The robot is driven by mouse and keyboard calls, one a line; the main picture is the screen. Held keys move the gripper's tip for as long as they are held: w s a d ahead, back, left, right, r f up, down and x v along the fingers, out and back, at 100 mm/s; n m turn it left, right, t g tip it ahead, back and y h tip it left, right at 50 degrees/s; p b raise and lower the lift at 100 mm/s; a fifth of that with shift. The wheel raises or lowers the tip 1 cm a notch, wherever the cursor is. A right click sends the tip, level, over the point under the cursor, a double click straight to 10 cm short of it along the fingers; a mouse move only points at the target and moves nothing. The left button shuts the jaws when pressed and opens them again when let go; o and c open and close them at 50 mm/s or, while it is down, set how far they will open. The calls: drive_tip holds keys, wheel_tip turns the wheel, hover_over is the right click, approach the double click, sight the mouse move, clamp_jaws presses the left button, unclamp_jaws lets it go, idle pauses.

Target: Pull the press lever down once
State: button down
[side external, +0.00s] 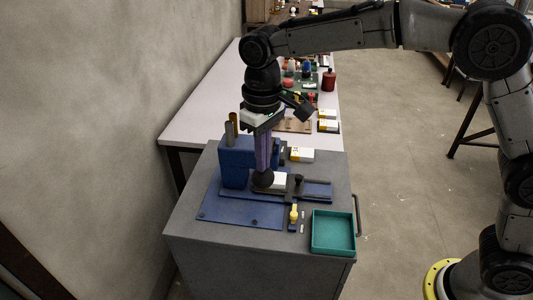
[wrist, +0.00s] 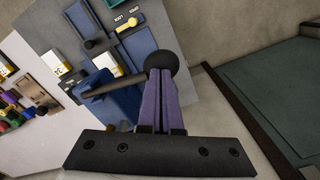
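The blue press block (side external: 235,160) stands on a blue base plate (side external: 240,210) on the grey cabinet. The press lever shows in the wrist view as a dark rod (wrist: 118,84) running from the block to a round black knob (wrist: 161,59). In the side view the knob (side external: 263,179) sits low in front of the block; the rod is hard to make out there. My gripper (side external: 263,168) points down with its purple fingertips at the knob. In the wrist view the fingers (wrist: 160,78) are close together, tips overlapping the knob's edge; the knob does not visibly sit between them.
A white part (side external: 280,180) lies beside the knob, near a dark slide (side external: 315,190). A yellow-topped switch (side external: 294,214) and an open green tray (side external: 333,246) are at the front right. A white-yellow box (side external: 301,155) lies behind. The cluttered white table (side external: 205,105) adjoins the cabinet.

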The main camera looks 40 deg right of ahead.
sight(263, 175)
drive_tip(key=shift+f, duration=2.45)
drive_tip(key=shift+r, duration=3.65)
